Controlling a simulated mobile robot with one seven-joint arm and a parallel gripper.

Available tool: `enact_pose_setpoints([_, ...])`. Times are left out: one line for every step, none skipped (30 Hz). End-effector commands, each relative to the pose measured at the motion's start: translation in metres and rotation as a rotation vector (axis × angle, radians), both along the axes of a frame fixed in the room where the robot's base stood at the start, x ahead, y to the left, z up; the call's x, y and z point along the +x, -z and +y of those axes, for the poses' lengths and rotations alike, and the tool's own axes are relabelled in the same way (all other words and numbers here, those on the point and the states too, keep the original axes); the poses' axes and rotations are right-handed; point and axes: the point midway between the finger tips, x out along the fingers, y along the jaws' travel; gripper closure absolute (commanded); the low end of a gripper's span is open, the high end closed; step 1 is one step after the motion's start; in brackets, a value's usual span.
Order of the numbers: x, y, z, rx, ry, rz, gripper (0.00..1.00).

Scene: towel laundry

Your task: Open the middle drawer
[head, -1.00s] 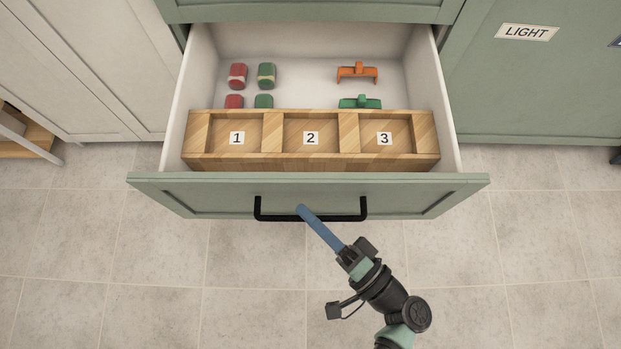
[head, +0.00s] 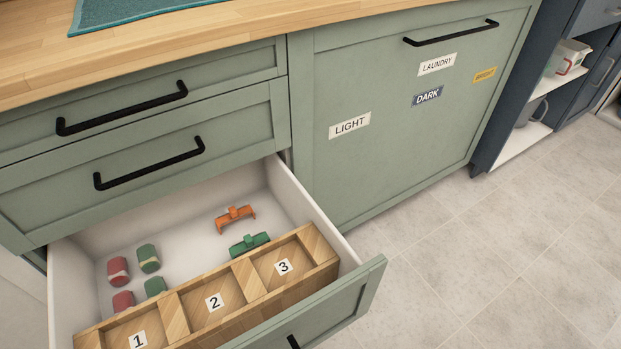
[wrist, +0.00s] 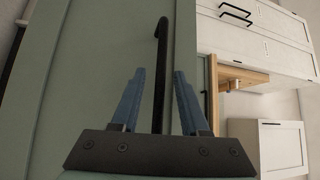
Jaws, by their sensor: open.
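The middle drawer (head: 235,130) is the second green front from the top in the head view. It is shut, with a black bar handle (head: 150,163). The drawer below it (head: 363,290) is pulled open, and part of its black handle shows at the bottom edge. In the wrist view my gripper (wrist: 159,72) is open, its two blue fingers on either side of a black bar handle (wrist: 161,35) on a green front. That view alone does not show which drawer this handle is on. My gripper is outside the head view.
The top drawer (head: 225,73) is shut. The open drawer holds a numbered wooden divider (head: 250,258), red and green rolls, and orange (head: 235,217) and green clip-like pieces. A labelled green laundry front (head: 400,165) stands to the right. Tiled floor (head: 480,260) is clear there.

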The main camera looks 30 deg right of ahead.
Motion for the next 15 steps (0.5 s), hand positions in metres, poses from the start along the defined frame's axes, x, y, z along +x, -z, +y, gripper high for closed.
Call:
enact_pose_setpoints([0.0, 0.0, 0.0, 0.0, 0.0, 0.0, 0.55])
enact_pose_setpoints([-0.001, 0.0, -0.001, 0.0, 0.0, 0.0, 0.55])
enact_pose_setpoints([-0.002, 0.0, -0.003, 0.0, 0.001, 0.001, 0.55])
enact_pose_setpoints([-0.003, 0.001, -0.004, 0.0, 0.002, 0.001, 0.55])
enact_pose_setpoints([-0.005, 0.001, -0.007, -0.001, 0.003, 0.001, 0.55])
enact_pose_setpoints([-0.009, 0.001, -0.01, 0.0, 0.002, 0.001, 0.55])
enact_pose_setpoints([-0.012, 0.002, -0.014, -0.001, 0.004, 0.001, 0.55])
enact_pose_setpoints([-0.016, 0.002, -0.018, 0.001, 0.004, 0.001, 0.55])
enact_pose_setpoints([-0.021, 0.003, -0.024, 0.001, 0.005, 0.001, 0.55])
enact_pose_setpoints([-0.025, 0.004, -0.028, 0.0, 0.005, 0.001, 0.55])
enact_pose_setpoints([-0.03, 0.005, -0.034, 0.0, 0.006, 0.001, 0.55])
enact_pose_setpoints([-0.038, 0.006, -0.041, 0.0, 0.006, 0.001, 0.55])
enact_pose_setpoints([-0.042, 0.008, -0.046, 0.0, 0.006, 0.001, 0.55])
enact_pose_setpoints([-0.047, 0.009, -0.051, 0.0, 0.006, 0.0, 0.55])
enact_pose_setpoints([-0.054, 0.01, -0.057, 0.001, 0.006, -0.001, 0.55])
